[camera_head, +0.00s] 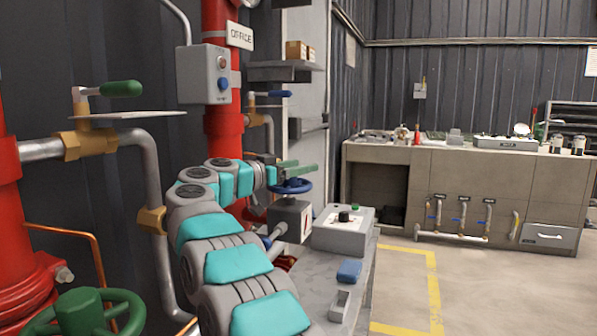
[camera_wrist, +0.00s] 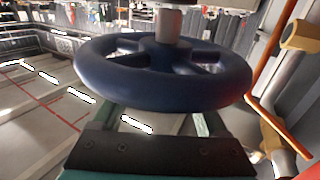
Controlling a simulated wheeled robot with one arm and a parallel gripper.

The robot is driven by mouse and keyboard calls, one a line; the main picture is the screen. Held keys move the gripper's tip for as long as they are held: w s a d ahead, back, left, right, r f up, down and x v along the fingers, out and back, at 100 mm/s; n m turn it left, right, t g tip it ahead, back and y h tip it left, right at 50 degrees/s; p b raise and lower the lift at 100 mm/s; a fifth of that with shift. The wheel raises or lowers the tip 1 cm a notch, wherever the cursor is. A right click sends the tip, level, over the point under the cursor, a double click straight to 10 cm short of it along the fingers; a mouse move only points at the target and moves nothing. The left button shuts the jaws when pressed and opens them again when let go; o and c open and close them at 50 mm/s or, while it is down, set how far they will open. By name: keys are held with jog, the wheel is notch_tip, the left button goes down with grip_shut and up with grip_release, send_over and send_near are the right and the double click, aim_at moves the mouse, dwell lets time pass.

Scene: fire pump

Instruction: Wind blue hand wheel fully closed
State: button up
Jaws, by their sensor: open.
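The blue hand wheel (camera_head: 292,187) sits on a grey box-like valve body beside the red pipe, in the middle of the head view. In the wrist view the blue hand wheel (camera_wrist: 110,85) is large and near, with its spokes and pale stem visible. My gripper (camera_head: 304,169) is at the wheel, its green fingers just above the rim in the head view. In the wrist view my gripper (camera_wrist: 165,122) is open, its fingers apart and partly hidden behind the wheel's near rim. I cannot tell whether they touch the rim.
A grey control box (camera_head: 343,229) with a black knob stands right of the wheel on a bench. A green hand wheel (camera_head: 85,312) is lower left. A green-handled lever (camera_head: 120,89) is upper left. The floor on the right is clear.

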aim_at(301, 183)
jog(key=shift+r, duration=1.2)
jog(key=shift+s+d+b, duration=0.2)
jog(key=shift+s+b, duration=0.2)
jog(key=shift+s, duration=0.85)
jog(key=s+d+r+b, duration=0.1)
jog(key=s+d, duration=0.1)
jog(key=s, duration=1.1)
jog(key=shift+s+r, duration=0.15)
jog(key=shift+r, duration=0.1)
jog(key=shift+d, duration=0.1)
